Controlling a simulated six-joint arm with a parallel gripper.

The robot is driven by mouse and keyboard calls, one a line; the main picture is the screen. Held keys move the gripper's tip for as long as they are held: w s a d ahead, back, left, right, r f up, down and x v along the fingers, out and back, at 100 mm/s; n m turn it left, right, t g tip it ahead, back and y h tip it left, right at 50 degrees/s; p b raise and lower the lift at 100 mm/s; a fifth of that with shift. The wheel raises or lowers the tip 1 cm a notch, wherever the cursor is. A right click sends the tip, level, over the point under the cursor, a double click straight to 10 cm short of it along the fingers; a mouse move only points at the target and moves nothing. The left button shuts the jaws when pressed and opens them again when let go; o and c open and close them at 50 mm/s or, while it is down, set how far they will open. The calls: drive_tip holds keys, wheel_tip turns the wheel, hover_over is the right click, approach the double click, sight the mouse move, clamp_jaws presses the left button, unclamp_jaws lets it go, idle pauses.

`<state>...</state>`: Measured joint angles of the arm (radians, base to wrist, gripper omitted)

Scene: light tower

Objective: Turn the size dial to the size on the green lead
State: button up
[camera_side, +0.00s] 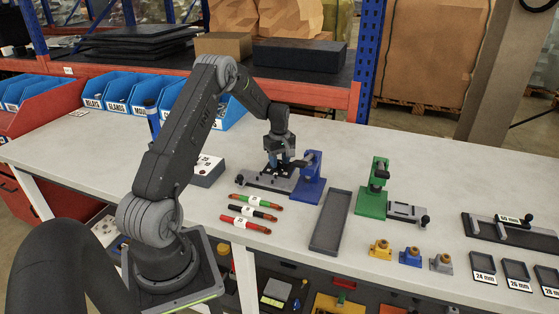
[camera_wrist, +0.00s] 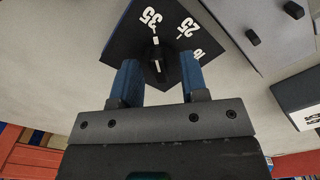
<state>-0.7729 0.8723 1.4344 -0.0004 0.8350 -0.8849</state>
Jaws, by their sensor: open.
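The size dial is a black plate (camera_wrist: 130,42) with white numbers 35, 25 and a partly hidden one. Its black knob (camera_wrist: 160,68) has a white mark that points up near 35. My gripper (camera_wrist: 160,78) is open, with one blue finger on each side of the knob; I cannot tell whether they touch it. In the side view my gripper (camera_side: 278,161) is low over the grey base of the blue press (camera_side: 312,180). The green lead (camera_side: 275,206) lies on the table in front, its white label too small to read surely.
A black lead (camera_side: 272,217) and a red lead (camera_side: 231,219) lie beside the green one. A grey tray (camera_side: 331,222) and a green press (camera_side: 373,195) stand to the right. A grey box (camera_side: 209,172) stands left of the dial. The far right holds a black fixture (camera_side: 483,228).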

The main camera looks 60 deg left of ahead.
clamp_jaws()
idle(0.4)
drive_tip(key=m, duration=0.4)
drive_tip(key=shift+m, duration=0.4)
drive_tip(key=m, duration=0.4)
drive_tip(key=shift+m, duration=0.4)
idle(0.4)
unclamp_jaws()
